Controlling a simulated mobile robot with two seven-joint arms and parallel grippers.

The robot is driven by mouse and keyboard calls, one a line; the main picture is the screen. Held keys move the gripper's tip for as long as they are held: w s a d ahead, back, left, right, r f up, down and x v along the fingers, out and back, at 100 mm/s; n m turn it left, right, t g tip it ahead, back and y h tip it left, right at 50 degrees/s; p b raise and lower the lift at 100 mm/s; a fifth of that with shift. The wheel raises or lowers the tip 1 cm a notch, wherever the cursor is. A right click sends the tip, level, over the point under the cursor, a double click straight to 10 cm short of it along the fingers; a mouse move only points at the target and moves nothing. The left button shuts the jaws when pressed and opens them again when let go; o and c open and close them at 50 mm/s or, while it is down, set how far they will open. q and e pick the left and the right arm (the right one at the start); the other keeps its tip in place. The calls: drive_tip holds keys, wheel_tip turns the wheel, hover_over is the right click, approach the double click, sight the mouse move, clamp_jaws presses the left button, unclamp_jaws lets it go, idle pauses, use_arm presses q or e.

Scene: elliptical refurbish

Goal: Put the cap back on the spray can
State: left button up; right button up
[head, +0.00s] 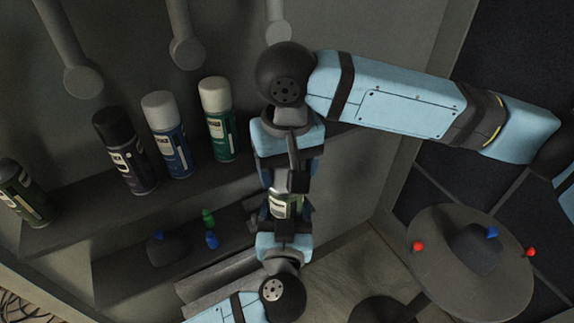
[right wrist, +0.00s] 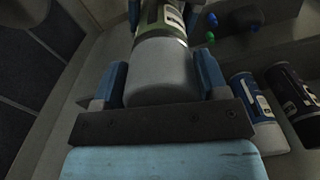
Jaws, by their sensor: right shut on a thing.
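A spray can (head: 285,206) with an olive-green and white label is held upright between my two hands; its body also shows in the right wrist view (right wrist: 160,18). My right gripper (head: 288,184) comes down from above and is shut on the pale grey cap (right wrist: 162,75), between its blue fingers in the right wrist view. The cap is in line with the can and appears to meet its top; whether it is fully seated cannot be told. My left gripper (head: 284,230) comes from below, its fingers around the can's lower body. The cap is mostly hidden in the head view.
On the shelf at left stand a white-capped green can (head: 217,120), a white-capped blue can (head: 168,138), a black-capped can (head: 125,155) and a dark green can (head: 22,195). Small green and blue items (head: 209,220) lie on a lower shelf. A round stool-like table (head: 465,285) stands at right.

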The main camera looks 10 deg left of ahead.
drive_tip(key=shift+f, duration=0.4)
idle(0.3)
drive_tip(key=o, duration=0.9)
drive_tip(key=shift+o, duration=0.4)
drive_tip(key=shift+r, duration=3.55)
use_arm(q)
drive_tip(key=shift+d, duration=0.1)
